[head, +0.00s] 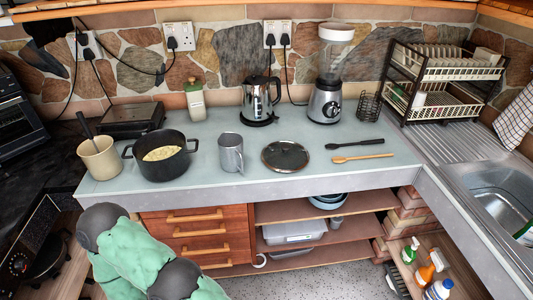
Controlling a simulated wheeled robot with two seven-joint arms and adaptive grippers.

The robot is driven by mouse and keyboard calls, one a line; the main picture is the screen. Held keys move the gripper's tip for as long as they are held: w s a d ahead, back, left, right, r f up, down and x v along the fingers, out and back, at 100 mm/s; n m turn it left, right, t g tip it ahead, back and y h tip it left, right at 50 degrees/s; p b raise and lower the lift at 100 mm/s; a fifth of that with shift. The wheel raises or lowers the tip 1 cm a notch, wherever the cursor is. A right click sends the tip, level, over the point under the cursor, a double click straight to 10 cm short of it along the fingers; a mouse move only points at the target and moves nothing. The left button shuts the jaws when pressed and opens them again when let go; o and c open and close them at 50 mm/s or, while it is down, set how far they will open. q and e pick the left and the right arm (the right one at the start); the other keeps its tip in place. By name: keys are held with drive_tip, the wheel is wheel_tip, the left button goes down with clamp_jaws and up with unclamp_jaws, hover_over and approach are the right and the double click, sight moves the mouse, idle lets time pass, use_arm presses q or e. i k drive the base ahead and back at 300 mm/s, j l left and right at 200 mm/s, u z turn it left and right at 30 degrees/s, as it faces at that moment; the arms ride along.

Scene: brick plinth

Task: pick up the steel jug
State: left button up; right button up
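The steel jug (230,153) stands upright on the pale worktop (210,187), near the middle of the head view. It is a plain grey metal cylinder with a handle on its right side. The dark pot is to its left and a round lid to its right, both apart from it. Neither of my grippers is in view. Only green-covered links of my arm show at the bottom left, in front of the worktop and well short of the jug.
A pot (160,155) with pale food, a utensil crock (100,158), a lid (285,156), a kettle (262,100) and a blender (327,95) stand around. A black spoon (353,144) and wooden spoon (362,157) lie right. A dish rack (437,85) stands beside the sink (500,190).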

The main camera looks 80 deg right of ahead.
sight(231, 144)
drive_tip(key=z, duration=2.45)
drive_tip(key=i+l, duration=0.15)
drive_tip(key=l, duration=0.2)
drive_tip(key=i+l, duration=0.2)
drive_tip(key=l, duration=0.15)
drive_tip(key=i+l+u, duration=0.1)
drive_tip(key=l, duration=0.25)
drive_tip(key=i+l, duration=0.25)
drive_tip(key=l, duration=0.15)
